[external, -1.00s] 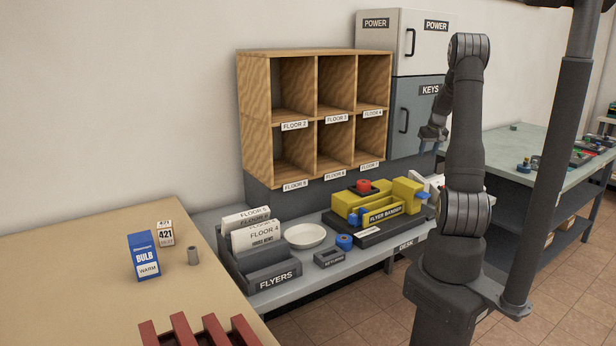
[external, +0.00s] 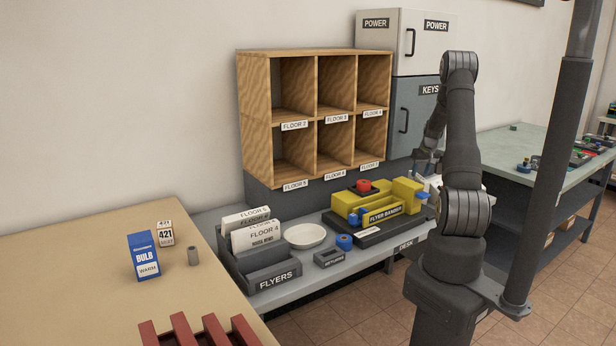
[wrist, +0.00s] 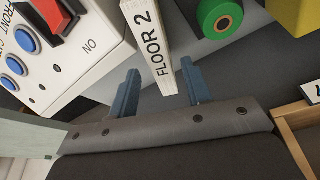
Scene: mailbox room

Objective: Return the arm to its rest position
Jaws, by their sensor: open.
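My arm stands at the right of the external view, with its forearm hanging down behind the upper arm. My gripper (wrist: 160,66) shows in the wrist view with two blue-grey fingers spread apart. A white block labelled FLOOR 2 (wrist: 152,35) lies in line with the gap between the fingers. I cannot tell how far beyond the fingertips it is, and no grip on it shows. In the external view the gripper is small and partly hidden by my arm, in front of the grey KEYS cabinet (external: 402,90).
The yellow flyer bander (external: 385,215) stands on the desk near my arm. A white box with blue buttons (wrist: 85,50) and a green roll (wrist: 219,16) show in the wrist view. The wooden pigeonholes (external: 317,52) and a dark pole (external: 545,190) flank the arm.

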